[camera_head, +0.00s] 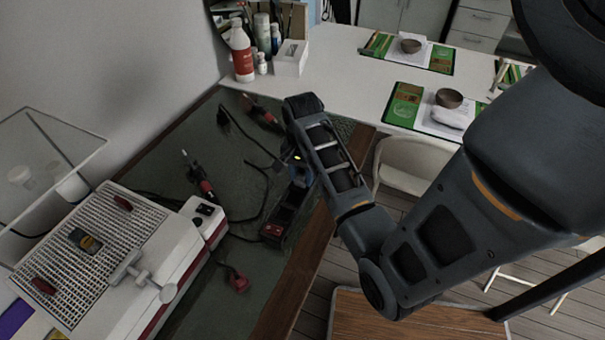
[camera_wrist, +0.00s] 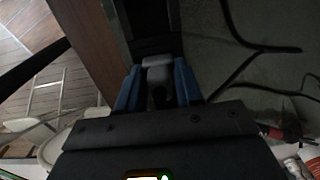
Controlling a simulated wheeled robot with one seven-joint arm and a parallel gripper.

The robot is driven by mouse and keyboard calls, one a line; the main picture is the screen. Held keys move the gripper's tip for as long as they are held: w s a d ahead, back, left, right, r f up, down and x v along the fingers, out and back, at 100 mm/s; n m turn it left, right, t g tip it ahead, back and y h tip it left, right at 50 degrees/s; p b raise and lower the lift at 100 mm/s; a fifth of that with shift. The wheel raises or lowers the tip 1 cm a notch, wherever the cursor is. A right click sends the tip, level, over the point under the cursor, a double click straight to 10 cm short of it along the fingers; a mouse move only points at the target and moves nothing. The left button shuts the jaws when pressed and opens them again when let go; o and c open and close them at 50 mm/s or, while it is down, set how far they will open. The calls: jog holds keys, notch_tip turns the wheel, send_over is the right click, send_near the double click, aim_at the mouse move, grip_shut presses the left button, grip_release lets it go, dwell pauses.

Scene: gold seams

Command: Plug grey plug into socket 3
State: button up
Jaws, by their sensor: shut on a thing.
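My gripper (camera_head: 300,172) is low over the green bench mat, at the upper end of a black socket strip (camera_head: 290,212). In the wrist view its blue fingers (camera_wrist: 157,92) are shut on the grey plug (camera_wrist: 158,66), one on each side. The dark strip also shows in the wrist view (camera_wrist: 152,22), directly beyond the plug. I cannot tell whether the plug touches the strip or sits in a socket. In the head view my gripper and arm hide the plug and part of the strip. The socket numbers cannot be read.
A red plug (camera_head: 238,283) lies on the mat (camera_head: 240,250), with black cables around it. A white-and-red soldering station (camera_head: 204,222) and a grilled white unit (camera_head: 150,245) stand left. Red-handled tools (camera_head: 200,180) lie nearby. Bottles (camera_head: 241,55) stand at the back. A chair (camera_head: 410,165) is right.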

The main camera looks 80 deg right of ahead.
aim_at(300, 171)
jog(key=shift+s+a+f, duration=0.1)
jog(key=shift+s+f, duration=0.05)
jog(key=shift+f, duration=0.4)
jog(key=shift+s+a+f, duration=0.1)
jog(key=shift+s+f, duration=0.05)
jog(key=shift+f, duration=0.35)
jog(key=o, duration=0.8)
jog(key=shift+f, duration=0.1)
jog(key=shift+o, duration=1.4)
jog(key=shift+s+d, duration=0.1)
jog(key=r, duration=0.3)
jog(key=w+r, duration=0.1)
jog(key=r, duration=0.6)
jog(key=shift+w+d+p, duration=0.1)
jog(key=shift+w+p, duration=0.05)
jog(key=shift+p, duration=0.15)
